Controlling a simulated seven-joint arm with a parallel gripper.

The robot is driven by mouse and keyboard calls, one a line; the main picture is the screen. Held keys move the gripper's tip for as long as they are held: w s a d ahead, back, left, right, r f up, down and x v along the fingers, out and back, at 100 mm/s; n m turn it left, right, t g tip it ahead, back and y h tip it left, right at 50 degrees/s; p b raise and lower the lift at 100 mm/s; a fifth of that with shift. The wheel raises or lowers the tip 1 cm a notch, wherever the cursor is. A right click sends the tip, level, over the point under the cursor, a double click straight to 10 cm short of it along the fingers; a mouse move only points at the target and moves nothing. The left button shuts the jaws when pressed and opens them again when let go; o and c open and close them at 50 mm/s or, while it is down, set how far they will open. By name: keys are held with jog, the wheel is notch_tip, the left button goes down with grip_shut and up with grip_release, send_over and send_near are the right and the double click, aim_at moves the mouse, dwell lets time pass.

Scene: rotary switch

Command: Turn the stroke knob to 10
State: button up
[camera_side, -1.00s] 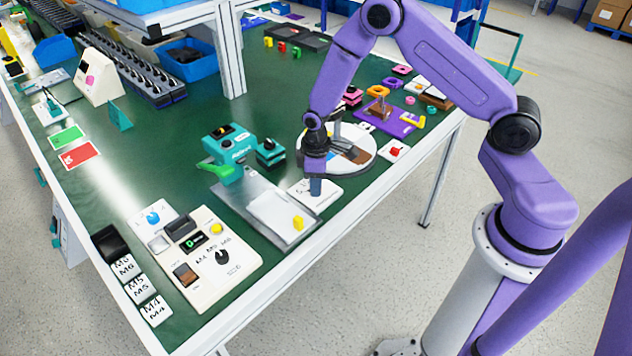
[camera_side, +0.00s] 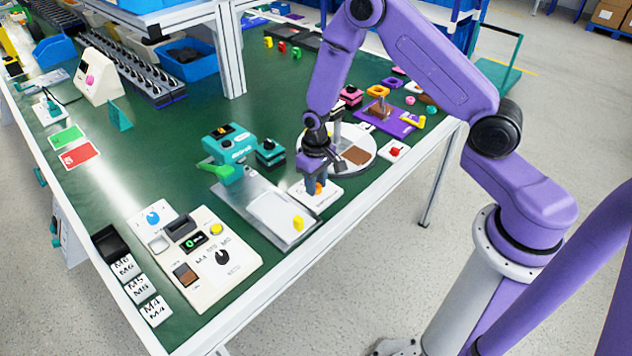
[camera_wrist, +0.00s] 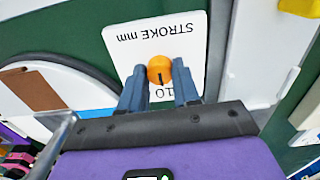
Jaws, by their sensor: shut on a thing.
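The stroke knob (camera_wrist: 160,68) is a small orange knob on a white plate (camera_wrist: 140,45) printed "STROKE mm", which reads upside down in the wrist view. My gripper (camera_wrist: 160,84) is shut on the knob, with a blue-grey finger on either side. A dark line on the knob points down in the wrist view, toward the printed "10" near the fingers. The other scale marks are hidden or out of view. In the side view, the knob (camera_side: 318,188) shows orange at my fingertips, above the plate (camera_side: 329,197) near the table's edge.
A round white disc (camera_side: 368,158) lies just behind the plate. A teal device (camera_side: 230,146) stands farther left. A red button (camera_side: 393,151) is to the right.

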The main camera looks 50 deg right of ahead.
dwell(0.3)
jog(key=o, duration=1.1)
jog(key=shift+c, duration=0.2)
jog(key=shift+r, duration=0.2)
notch_tip(320, 180, up, 17)
jog(key=shift+r, duration=0.1)
jog(key=s+a+r+n, duration=0.2)
jog(key=s+a+n, duration=0.1)
jog(key=s, duration=0.3)
jog(key=s+a+r+n, duration=0.2)
jog(key=s+r, duration=0.1)
jog(key=s, duration=0.3)
jog(key=s+d+r+n, duration=0.1)
jog(key=s+n, duration=0.2)
jog(key=s, duration=0.5)
jog(key=s+d+r+n, duration=0.1)
jog(key=s+n, duration=0.3)
jog(key=s, duration=0.5)
jog(key=shift+s+d, duration=0.25)
